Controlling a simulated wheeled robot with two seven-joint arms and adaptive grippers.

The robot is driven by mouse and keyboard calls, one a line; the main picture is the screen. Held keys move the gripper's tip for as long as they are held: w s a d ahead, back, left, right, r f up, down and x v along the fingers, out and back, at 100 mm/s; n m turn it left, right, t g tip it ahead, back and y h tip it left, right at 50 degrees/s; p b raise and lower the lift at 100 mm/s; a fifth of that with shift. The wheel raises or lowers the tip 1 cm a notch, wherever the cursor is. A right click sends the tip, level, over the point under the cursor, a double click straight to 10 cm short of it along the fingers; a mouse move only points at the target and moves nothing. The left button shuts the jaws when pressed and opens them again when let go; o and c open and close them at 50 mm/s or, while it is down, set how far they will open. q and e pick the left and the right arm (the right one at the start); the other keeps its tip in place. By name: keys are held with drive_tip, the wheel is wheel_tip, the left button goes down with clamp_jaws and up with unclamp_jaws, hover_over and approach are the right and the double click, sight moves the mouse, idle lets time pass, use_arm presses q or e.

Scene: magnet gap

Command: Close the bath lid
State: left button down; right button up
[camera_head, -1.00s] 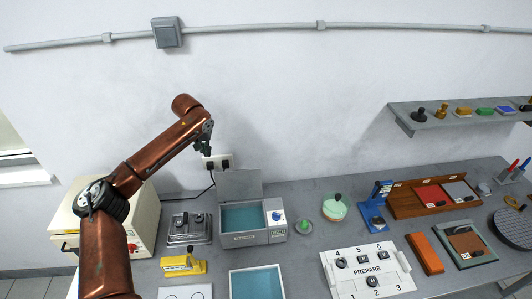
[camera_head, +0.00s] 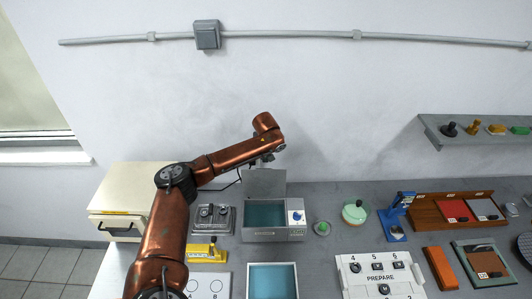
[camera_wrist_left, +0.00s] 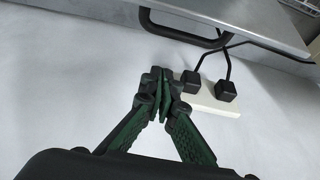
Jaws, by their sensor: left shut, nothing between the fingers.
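The bath (camera_head: 266,216) is a grey box with blue-green liquid inside and a blue knob on its front right. Its grey lid (camera_head: 265,183) stands upright at the back edge, open. In the left wrist view the lid (camera_wrist_left: 235,22) shows at the top as a grey plate with a dark handle (camera_wrist_left: 185,32). My left gripper (camera_wrist_left: 163,78) is shut and empty, with its green fingertips together, below the handle in that view and apart from it. In the head view the left gripper (camera_head: 268,157) is above and behind the lid, partly hidden by its wrist. My right gripper is not in view.
A wall socket with two black plugs (camera_wrist_left: 225,90) is behind the gripper. A cream box (camera_head: 130,200) and a metal device (camera_head: 212,218) stand left of the bath. A green-lidded pot (camera_head: 355,212) and a green knob (camera_head: 322,228) stand to its right.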

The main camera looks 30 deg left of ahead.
sight(264, 180)
use_arm(q)
drive_tip(key=s+d, duration=0.1)
drive_tip(key=s+d+p, duration=0.1)
drive_tip(key=s, duration=0.1)
drive_tip(key=shift+s, duration=0.2)
drive_tip(key=shift+d+r, duration=0.1)
drive_tip(key=shift+d, duration=0.05)
